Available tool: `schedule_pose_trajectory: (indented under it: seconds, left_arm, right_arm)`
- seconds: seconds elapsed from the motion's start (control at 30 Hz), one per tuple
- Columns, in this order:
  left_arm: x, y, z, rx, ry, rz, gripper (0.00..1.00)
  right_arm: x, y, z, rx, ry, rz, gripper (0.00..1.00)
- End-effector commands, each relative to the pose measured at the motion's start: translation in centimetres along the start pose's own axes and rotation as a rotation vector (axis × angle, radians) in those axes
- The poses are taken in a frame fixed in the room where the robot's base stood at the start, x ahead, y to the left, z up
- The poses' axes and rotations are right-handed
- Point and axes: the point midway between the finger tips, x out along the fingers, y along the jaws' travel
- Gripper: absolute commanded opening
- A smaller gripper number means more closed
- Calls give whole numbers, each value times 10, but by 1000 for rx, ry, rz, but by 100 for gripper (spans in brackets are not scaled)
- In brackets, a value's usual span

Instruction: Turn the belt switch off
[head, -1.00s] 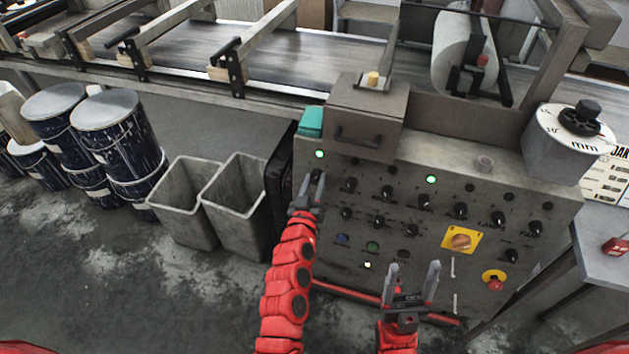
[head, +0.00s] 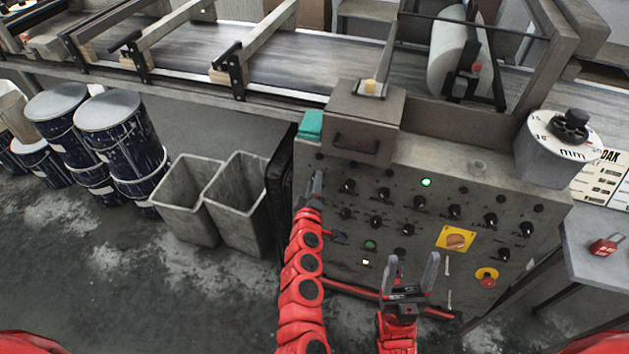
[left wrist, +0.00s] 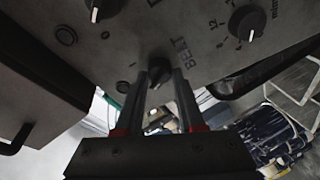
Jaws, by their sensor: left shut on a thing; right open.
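The belt switch (left wrist: 157,74) is a dark knob beside the lettering BELT on the grey control panel (head: 400,268). My left gripper (head: 315,178) is at the panel's upper left and is shut on this knob; its two fingers (left wrist: 158,84) sit on either side of it in the left wrist view. In the head view the gripper hides the knob. The small lamp (head: 320,157) above it is dark. My right gripper (head: 411,260) is open and empty in front of the panel's lower part.
Other black knobs, a lit green lamp (head: 426,182), a yellow-plated rotary switch (head: 456,240) and a red button (head: 487,278) are on the panel. Two grey bins (head: 240,205) stand to its left. The conveyor belt (head: 310,62) runs behind.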

Motion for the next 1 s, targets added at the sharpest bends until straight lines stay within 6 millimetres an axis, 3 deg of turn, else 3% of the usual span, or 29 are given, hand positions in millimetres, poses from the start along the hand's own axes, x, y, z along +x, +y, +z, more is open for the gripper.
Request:
schedule_pose_trajectory:
  seconds: [0.77, 0.8, 0.93, 1.0]
  left_arm:
    - [0, 0, -1, -101, -5, -19, 0]
    - [0, 0, -1, -100, -5, -19, 43]
    - [0, 0, 0, -100, -6, -19, 66]
    - [0, 0, 0, -100, -6, -19, 67]
  right_arm:
    - [5, 0, -1, 0, 0, 0, 68]
    - [5, 0, -1, 0, 0, 0, 68]
    - [5, 0, -1, 0, 0, 0, 68]
    - [5, 0, -1, 0, 0, 0, 68]
